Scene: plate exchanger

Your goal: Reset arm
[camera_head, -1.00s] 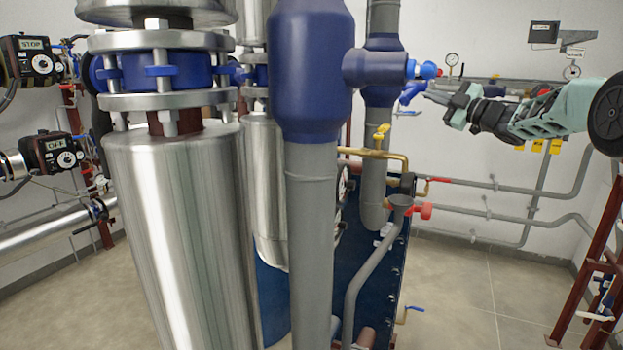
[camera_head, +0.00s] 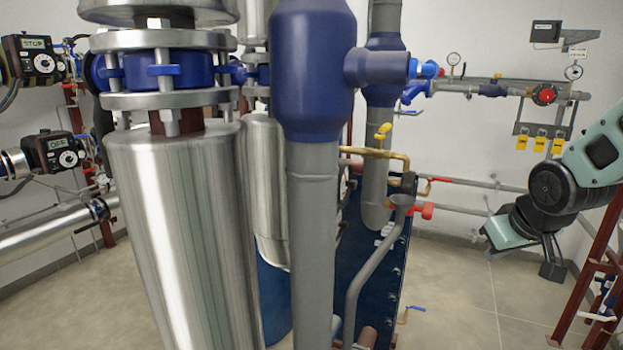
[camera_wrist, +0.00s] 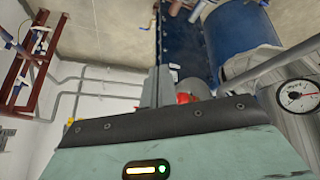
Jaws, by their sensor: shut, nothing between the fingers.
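My gripper shows in the wrist view as narrow grey fingers (camera_wrist: 159,86) rising beyond the pale green housing with its black edge. The fingers are shut with nothing between them. In the head view my arm hangs folded at the right, with the pale green hand (camera_head: 502,233) low in front of the back wall. The fingertips are hard to make out there. The hand appears apart from the pipes and holds nothing.
The blue plate exchanger (camera_head: 378,275) and a thick grey pipe (camera_head: 312,240) stand left of my arm. A red-handled valve (camera_head: 421,211) juts toward it. A dark red frame (camera_head: 592,262) stands at the right. Floor (camera_head: 462,290) between them is clear.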

